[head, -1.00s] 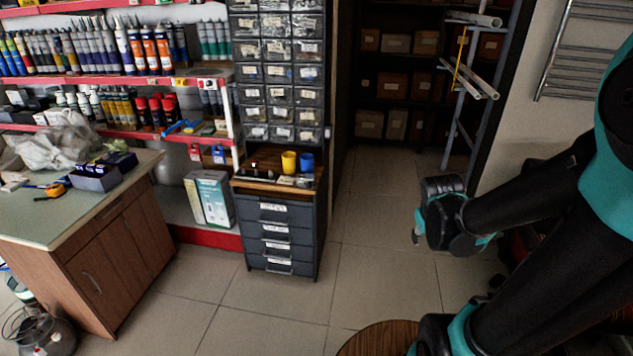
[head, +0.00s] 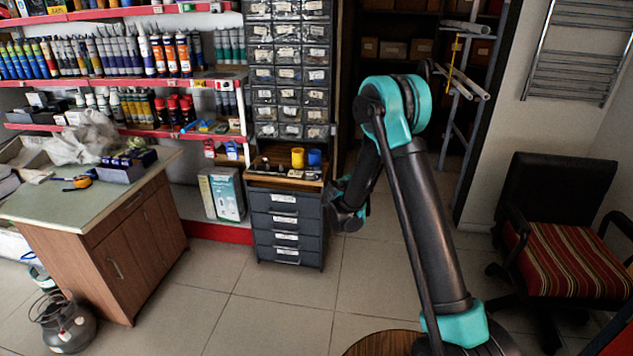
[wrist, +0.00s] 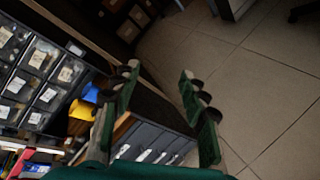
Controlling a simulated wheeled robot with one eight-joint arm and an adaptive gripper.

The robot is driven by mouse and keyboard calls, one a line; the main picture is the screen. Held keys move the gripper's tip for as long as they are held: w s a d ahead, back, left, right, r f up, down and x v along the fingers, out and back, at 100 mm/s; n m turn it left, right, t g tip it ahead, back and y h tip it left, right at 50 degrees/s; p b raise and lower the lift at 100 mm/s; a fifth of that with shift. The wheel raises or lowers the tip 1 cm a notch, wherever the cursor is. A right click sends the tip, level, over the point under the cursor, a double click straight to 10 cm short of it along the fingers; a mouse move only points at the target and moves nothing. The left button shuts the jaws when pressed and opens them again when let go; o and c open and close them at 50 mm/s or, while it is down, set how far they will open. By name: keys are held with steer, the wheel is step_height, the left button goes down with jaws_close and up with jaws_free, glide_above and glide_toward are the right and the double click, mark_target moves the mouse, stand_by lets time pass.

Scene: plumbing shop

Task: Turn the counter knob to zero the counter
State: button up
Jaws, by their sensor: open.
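I cannot make out the counter or its knob for sure in either view. Small dark items (head: 262,164) stand on the wooden top of the drawer cabinet (head: 284,174), too small to identify. My gripper (wrist: 159,74) is open and empty in the wrist view, its two fingers well apart, with floor and the cabinet's drawers behind them. In the head view my arm's end hangs just right of the cabinet; the fingertips are not clear there.
A yellow cup (head: 297,157) and a blue cup (head: 314,157) stand on the cabinet top, below small-parts drawers (head: 289,80). A workbench (head: 85,200) is at left, a striped chair (head: 565,260) at right, a round wooden table (head: 385,344) in front. Floor between is free.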

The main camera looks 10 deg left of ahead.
steer(key=w+a+f+n+t+y, duration=0.25)
steer(key=a+f+n, duration=0.35)
steer(key=a, duration=0.4)
steer(key=n+t+y, duration=0.1)
steer(key=n+t, duration=0.1)
steer(key=n, duration=0.4)
glide_toward(317, 178)
steer(key=w, duration=0.8)
steer(key=shift+w+d, duration=0.25)
steer(key=shift+w, duration=0.05)
jaws_close()
